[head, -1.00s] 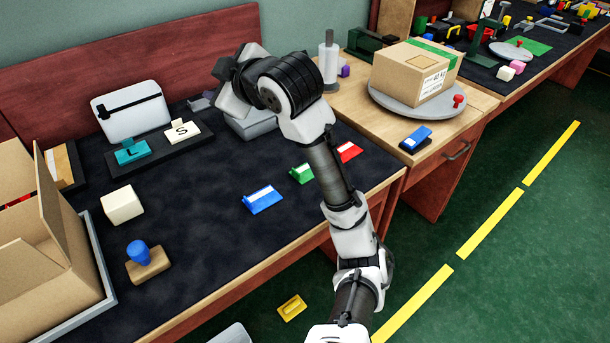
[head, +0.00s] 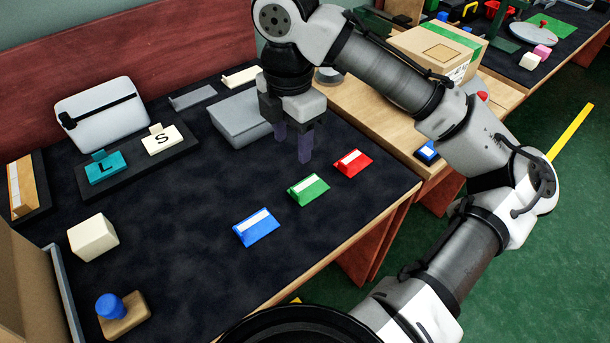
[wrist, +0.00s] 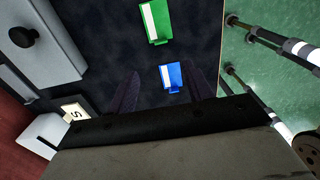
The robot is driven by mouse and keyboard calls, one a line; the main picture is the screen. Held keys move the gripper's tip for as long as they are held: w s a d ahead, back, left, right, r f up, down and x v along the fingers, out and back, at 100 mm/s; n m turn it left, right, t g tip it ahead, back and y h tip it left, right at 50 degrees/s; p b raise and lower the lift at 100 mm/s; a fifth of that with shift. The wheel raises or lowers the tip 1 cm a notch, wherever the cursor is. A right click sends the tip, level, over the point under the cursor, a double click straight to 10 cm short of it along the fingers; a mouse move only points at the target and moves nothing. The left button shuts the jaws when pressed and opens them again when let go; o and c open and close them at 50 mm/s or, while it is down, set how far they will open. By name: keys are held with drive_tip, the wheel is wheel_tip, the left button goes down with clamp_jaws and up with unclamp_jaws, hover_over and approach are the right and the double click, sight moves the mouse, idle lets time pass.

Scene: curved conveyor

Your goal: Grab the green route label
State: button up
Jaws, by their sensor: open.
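The green route label (head: 309,189) is a small green piece with a white strip. It lies on the dark mat between the blue label (head: 256,228) and the red label (head: 352,163). In the wrist view the green label (wrist: 155,21) is near the top, and the blue label (wrist: 172,77) is below it, between the fingers. My gripper (head: 293,150) points down, open and empty, behind and slightly left of the green label in the head view. It is apart from the label.
A grey box (head: 238,119) stands close to the left of my gripper. Letter tiles on a black tray (head: 140,176), a cream block (head: 93,237) and a stamp (head: 122,310) are farther left. The mat between them is clear.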

approach(295, 187)
drive_tip(key=s, duration=0.3)
drive_tip(key=shift+f+b, duration=0.2)
drive_tip(key=shift+b, duration=0.15)
drive_tip(key=shift+w+f, duration=0.1)
drive_tip(key=shift+f, duration=2.85)
drive_tip(key=c, duration=1.1)
